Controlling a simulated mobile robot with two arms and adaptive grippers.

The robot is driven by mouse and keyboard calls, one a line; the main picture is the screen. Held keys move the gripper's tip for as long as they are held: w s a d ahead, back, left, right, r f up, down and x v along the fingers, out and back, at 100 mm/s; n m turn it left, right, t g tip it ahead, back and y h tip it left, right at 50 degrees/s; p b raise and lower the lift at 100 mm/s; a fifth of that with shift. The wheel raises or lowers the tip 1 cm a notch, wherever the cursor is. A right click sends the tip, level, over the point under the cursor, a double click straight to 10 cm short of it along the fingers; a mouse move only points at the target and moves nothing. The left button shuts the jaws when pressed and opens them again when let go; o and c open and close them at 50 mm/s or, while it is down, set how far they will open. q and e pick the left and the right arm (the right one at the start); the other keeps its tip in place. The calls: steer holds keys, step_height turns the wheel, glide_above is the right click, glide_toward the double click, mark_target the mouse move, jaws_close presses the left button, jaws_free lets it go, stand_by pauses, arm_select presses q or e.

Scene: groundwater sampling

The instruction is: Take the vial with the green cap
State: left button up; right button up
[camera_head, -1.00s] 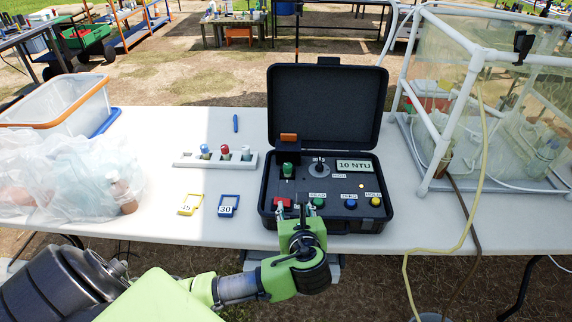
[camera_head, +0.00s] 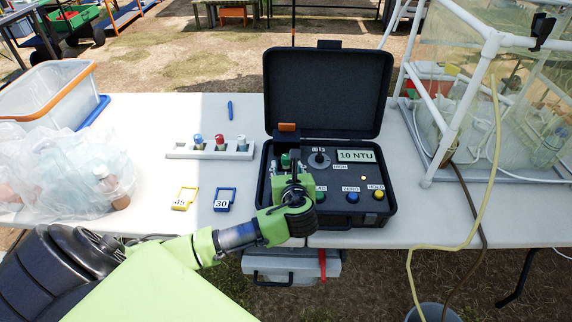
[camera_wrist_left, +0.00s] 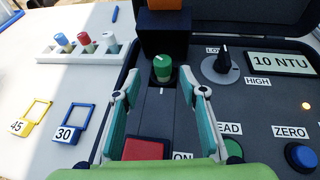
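The vial with the green cap (camera_wrist_left: 162,68) stands upright in the well of the open black meter case (camera_wrist_left: 232,112); only its cap and a little below it show. In the head view the green cap (camera_head: 285,160) is partly hidden by my left gripper (camera_head: 287,176). In the left wrist view my left gripper (camera_wrist_left: 161,92) is open, its two fingers apart above the meter panel. The green cap lies ahead, between the lines of the fingers, with nothing held. My right gripper is not in view.
A white rack (camera_head: 178,151) holds vials with blue, red and white caps left of the case. Yellow tag 45 (camera_head: 185,190) and blue tag 30 (camera_head: 225,192) lie in front. The meter reads 10 NTU. Its raised lid (camera_head: 325,92) stands behind.

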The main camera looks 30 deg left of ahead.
mark_target(287, 160)
arm_select(q)
steer(key=x, duration=0.4)
steer(key=shift+w+f, duration=0.1)
steer(key=shift+w, duration=0.4)
jaws_close()
